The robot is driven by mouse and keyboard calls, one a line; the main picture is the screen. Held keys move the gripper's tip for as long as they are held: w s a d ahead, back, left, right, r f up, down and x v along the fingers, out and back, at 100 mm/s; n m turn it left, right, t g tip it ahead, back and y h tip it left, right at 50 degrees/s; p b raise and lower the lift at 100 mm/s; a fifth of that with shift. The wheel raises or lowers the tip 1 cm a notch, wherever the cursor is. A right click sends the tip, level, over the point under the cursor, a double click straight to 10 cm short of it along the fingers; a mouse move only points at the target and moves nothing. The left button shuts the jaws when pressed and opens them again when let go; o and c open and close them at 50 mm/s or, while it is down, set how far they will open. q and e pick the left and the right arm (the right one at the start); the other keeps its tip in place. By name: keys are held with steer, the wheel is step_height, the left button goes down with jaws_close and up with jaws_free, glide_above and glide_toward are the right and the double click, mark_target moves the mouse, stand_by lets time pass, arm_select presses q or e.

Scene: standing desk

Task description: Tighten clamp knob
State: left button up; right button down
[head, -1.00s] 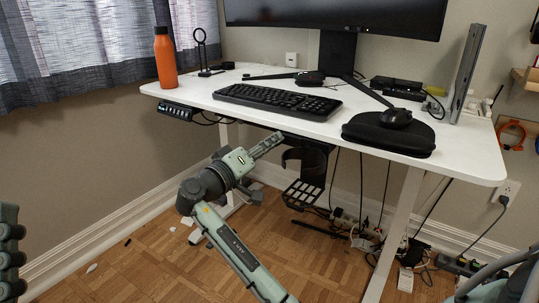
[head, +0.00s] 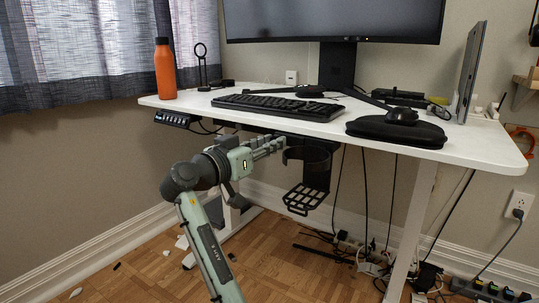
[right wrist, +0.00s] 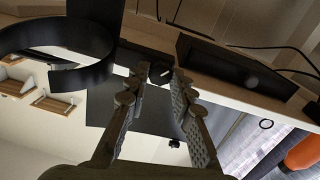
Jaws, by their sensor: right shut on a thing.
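The black clamp-on holder (head: 318,170), with a ring and a lower basket, hangs under the front edge of the white desk (head: 250,115). Its ring (right wrist: 95,75) fills the left of the right wrist view. The dark clamp knob (right wrist: 160,72) sits under the desk, between the fingertips of my right gripper (right wrist: 157,88). My right gripper (head: 276,145) reaches up from below, just left of the ring, and is shut on the knob. The fingers hide the knob in the head view. My left gripper is out of view.
A black control panel (head: 175,119) hangs under the desk at left. An orange bottle (head: 165,70), keyboard (head: 277,106) and black case (head: 397,131) rest on top. Cables hang behind the holder, and a desk leg (head: 411,230) stands to the right.

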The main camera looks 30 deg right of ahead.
steer(key=shift+m, duration=3.6)
steer(key=shift+y, duration=0.3)
steer(key=c, duration=1.6)
jaws_free()
steer(key=v, duration=1.2)
steer(key=shift+s, duration=0.1)
